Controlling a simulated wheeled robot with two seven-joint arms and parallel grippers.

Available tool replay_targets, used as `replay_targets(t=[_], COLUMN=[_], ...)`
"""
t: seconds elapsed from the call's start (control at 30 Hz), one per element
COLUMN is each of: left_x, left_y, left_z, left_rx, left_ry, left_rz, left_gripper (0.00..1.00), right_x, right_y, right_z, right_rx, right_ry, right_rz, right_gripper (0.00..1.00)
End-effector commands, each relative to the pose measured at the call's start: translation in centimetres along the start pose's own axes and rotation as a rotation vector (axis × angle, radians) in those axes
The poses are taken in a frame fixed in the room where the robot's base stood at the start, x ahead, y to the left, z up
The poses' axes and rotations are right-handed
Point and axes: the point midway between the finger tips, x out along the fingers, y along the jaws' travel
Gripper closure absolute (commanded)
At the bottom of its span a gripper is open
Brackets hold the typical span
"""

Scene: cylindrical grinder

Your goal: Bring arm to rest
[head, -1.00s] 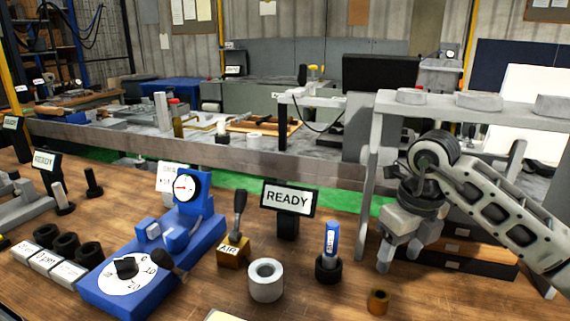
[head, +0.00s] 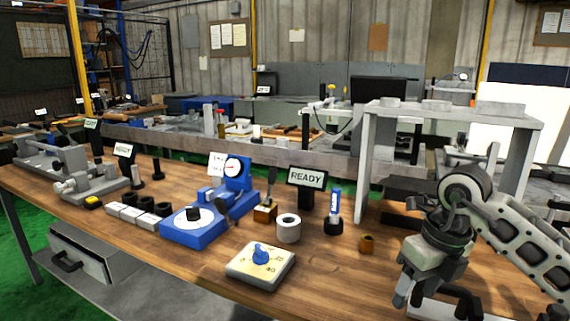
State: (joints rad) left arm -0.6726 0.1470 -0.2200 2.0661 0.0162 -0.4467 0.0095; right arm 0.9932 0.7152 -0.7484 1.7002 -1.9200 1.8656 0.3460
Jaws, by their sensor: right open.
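My right gripper (head: 412,298) is at the lower right of the head view, pointing down over the right front of the wooden bench (head: 345,280). Its jaws are open, with nothing seen between them. My right arm comes in from the right edge, in front of the grey stand (head: 455,113). The gripper is apart from the small brass ring (head: 367,243) to its left. My left gripper is not in view.
Bare wood lies between the box and the gripper.

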Motion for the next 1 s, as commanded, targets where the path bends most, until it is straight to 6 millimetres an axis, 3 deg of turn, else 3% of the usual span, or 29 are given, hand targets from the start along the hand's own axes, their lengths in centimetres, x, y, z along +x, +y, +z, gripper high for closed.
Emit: replay_targets(t=[0.27, 0.43, 0.53, 0.6, 0.67, 0.77, 0.83, 0.93, 1.0], left_x=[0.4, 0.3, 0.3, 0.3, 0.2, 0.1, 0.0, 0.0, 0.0], left_y=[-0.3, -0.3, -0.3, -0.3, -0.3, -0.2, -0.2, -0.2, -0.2], left_z=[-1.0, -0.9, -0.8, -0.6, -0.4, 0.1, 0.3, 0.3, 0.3], left_rx=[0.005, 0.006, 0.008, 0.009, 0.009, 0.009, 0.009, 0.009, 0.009], left_ry=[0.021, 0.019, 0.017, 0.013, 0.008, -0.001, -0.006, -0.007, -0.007], left_rz=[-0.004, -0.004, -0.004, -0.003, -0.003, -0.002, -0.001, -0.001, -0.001], left_gripper=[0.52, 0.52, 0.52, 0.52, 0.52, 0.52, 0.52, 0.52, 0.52], right_x=[3.6, 5.0, 4.7, 3.4, 1.9, 0.5, 1.4, 5.9, 10.1], right_y=[7.1, 13.7, 18.9, 22.0, 23.3, 22.2, 19.5, 14.9, 12.4], right_z=[0.2, -0.2, -0.6, -0.6, -0.2, 0.8, 1.1, -0.2, -2.5], right_rx=[-0.072, -0.073, -0.007, 0.113, 0.279, 0.661, 0.997, 1.552, 1.919], right_ry=[-0.06, -0.126, -0.193, -0.258, -0.322, -0.421, -0.472, -0.501, -0.483], right_rz=[0.315, 0.629, 0.93, 1.189, 1.411, 1.709, 1.844, 1.906, 1.858], right_gripper=[0.44, 0.44, 0.44, 0.44, 0.44, 0.44, 0.44, 0.44, 0.44])
